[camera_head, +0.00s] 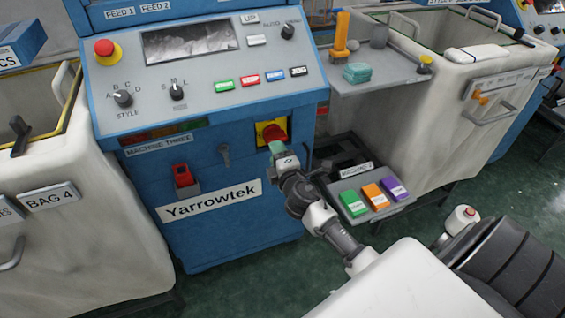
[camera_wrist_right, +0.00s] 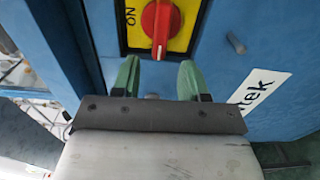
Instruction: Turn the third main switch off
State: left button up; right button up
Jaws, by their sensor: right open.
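The main switch is a red rotary handle (camera_head: 274,132) on a yellow plate (camera_head: 262,131), on the blue front of the machine labelled MACHINE THREE (camera_head: 157,146). In the right wrist view the red handle (camera_wrist_right: 160,24) stands upright in the picture, with ON printed to its left on the yellow plate (camera_wrist_right: 180,42). My right gripper (camera_head: 277,147) is at the switch. In the wrist view its green fingers (camera_wrist_right: 161,66) are apart, with the handle's lower end between or just beyond their tips. Contact cannot be told. My left gripper is not in view.
The control panel above has knobs, coloured buttons and a red emergency stop (camera_head: 104,47). A red device (camera_head: 183,175) and a key (camera_head: 224,154) are left of the switch. A tray with coloured blocks (camera_head: 345,207) is right of my forearm. Large bins (camera_head: 60,245) flank the machine.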

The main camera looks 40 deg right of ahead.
jog(key=v, duration=0.5)
dwell(0.3)
